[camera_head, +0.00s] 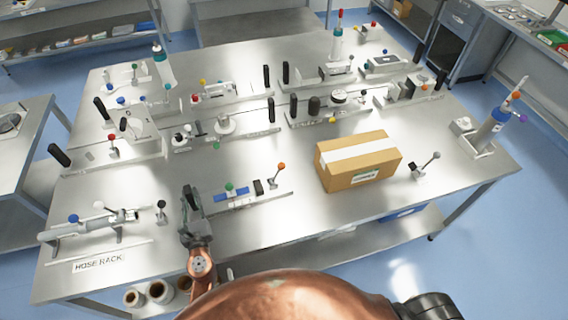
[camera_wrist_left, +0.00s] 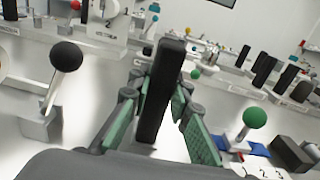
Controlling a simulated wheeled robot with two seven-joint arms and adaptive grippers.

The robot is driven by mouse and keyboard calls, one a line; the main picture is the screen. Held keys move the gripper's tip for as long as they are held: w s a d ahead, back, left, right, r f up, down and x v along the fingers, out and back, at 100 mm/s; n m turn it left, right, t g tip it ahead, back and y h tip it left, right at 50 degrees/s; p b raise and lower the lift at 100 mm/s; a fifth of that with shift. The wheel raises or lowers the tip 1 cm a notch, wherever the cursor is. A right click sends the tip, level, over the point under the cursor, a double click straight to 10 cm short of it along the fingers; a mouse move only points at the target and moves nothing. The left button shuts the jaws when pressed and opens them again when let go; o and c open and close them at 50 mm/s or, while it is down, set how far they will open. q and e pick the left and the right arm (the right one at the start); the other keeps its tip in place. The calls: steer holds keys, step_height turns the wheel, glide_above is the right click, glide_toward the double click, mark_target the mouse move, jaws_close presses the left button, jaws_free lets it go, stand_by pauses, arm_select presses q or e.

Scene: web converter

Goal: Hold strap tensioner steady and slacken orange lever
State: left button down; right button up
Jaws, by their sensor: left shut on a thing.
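The strap tensioner looks like the low unit with a blue strap (camera_head: 234,194), a green knob (camera_head: 229,187) and a black block (camera_head: 258,186), near the table's front edge. The orange lever (camera_head: 281,166) stands tilted at its right end, a metal stem with an orange ball; the left wrist view does not show it. My left gripper (camera_head: 191,196) is at the unit's left end, its green-padded fingers shut on an upright black handle (camera_wrist_left: 161,88). In that view the green knob (camera_wrist_left: 255,117) and blue strap (camera_wrist_left: 232,143) lie right of the fingers. My right gripper is not visible.
A cardboard box (camera_head: 358,161) stands right of the orange lever. A black-knob lever (camera_head: 161,210) and the hose rack (camera_head: 95,226) are left of my gripper. Several fixtures stand farther back. The table's front right is mostly clear.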

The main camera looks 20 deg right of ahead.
arm_select(q)
steer(key=shift+f, duration=0.25)
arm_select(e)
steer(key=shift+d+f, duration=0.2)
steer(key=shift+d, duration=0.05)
arm_select(q)
steer(key=shift+s+f, duration=0.1)
steer(key=shift+f, duration=0.05)
